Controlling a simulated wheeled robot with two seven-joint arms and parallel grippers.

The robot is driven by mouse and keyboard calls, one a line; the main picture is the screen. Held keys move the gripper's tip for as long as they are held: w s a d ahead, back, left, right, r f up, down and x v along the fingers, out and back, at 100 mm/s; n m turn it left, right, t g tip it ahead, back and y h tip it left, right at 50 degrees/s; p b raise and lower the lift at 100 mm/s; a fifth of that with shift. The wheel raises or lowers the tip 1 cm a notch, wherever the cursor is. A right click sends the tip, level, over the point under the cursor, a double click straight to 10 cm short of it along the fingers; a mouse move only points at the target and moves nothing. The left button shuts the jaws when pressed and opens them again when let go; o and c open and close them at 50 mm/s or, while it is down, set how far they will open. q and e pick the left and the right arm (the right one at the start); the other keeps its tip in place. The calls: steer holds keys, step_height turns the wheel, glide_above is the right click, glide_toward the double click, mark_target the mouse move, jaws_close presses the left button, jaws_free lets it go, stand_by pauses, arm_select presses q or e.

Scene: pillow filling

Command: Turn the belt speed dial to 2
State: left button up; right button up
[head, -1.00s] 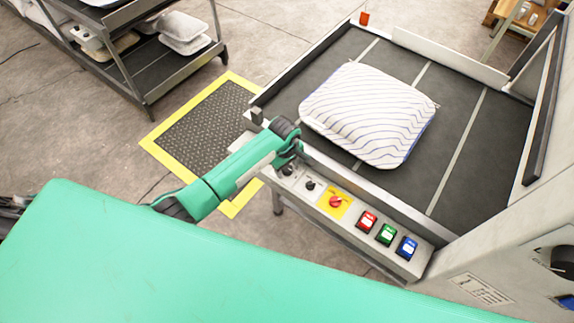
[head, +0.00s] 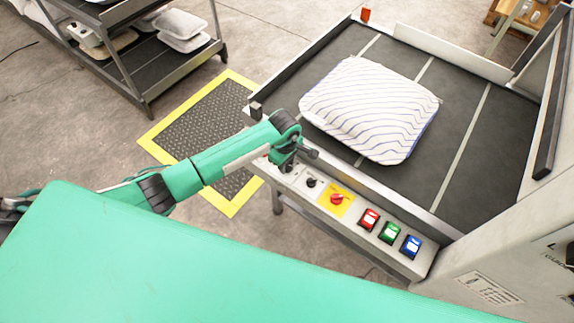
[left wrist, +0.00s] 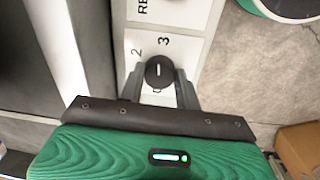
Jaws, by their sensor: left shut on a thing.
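In the left wrist view the belt speed dial is a round black knob (left wrist: 158,72) with a white pointer line, on a white plate with the numerals 2 and 3. The line stands nearly upright in that view, roughly toward the 3; a marking below the knob is partly hidden. My left gripper (left wrist: 159,82) has a finger on each side of the knob and is shut on it. In the head view the left gripper (head: 288,160) is at the left end of the control panel (head: 352,214) and hides the dial. My right gripper is not in view.
Right along the panel are another black knob (head: 311,182), a red knob on yellow (head: 337,198), and red (head: 369,219), green (head: 390,232) and blue (head: 412,245) buttons. A striped pillow (head: 369,108) lies on the dark belt (head: 465,170). A rack (head: 150,75) stands at the back left.

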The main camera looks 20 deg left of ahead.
arm_select(q)
steer(key=shift+f+n+b, duration=0.1)
steer(key=shift+n+b, duration=1)
steer(key=shift+n, duration=0.1)
steer(key=shift+n+b, duration=0.55)
steer(key=shift+n, duration=1.15)
steer(key=n+b, duration=0.1)
steer(key=n, duration=0.2)
steer(key=shift+d, duration=0.1)
steer(key=shift+n+b, duration=0.35)
steer(key=shift+n, duration=0.45)
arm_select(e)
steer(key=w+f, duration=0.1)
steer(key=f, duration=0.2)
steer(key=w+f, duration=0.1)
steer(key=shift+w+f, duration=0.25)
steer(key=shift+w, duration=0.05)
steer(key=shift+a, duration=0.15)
